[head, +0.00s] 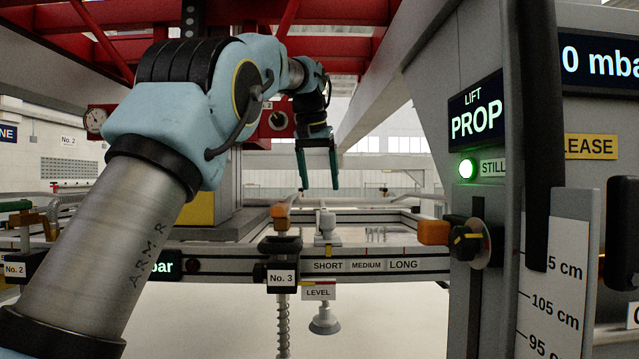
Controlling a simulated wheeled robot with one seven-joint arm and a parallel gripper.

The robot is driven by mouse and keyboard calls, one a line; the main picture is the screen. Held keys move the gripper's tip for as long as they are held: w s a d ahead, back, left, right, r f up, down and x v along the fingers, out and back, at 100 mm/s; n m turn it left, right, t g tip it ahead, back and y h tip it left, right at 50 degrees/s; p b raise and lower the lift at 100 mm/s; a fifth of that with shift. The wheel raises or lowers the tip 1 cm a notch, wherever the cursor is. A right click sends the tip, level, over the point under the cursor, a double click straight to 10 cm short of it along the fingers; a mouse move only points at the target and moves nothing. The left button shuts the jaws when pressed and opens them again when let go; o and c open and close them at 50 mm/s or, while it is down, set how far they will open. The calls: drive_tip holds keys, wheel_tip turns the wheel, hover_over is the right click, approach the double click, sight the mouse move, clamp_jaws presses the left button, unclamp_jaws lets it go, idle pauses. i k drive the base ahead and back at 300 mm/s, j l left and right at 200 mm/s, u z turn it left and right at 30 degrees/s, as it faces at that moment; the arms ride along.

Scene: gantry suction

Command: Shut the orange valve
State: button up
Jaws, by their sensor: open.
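A second orange handle (434,232) sticks out to the left of a round dial on the right panel. I cannot tell which one the task names. My gripper (317,180) points down with its two teal fingers apart and nothing between them. In the picture it is just above and to the right of the No. 3 handle, apart from it. How far away it is in depth is unclear.
The front rail (365,265) carries a SHORT, MEDIUM, LONG scale. A suction cup (324,318) and a spring (283,322) hang below. The right panel reads LIFT PROP (476,112) above a lit green lamp (466,169). A measuring scale (556,290) stands at right.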

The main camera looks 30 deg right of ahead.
sight(278, 210)
drive_tip(key=k, duration=1)
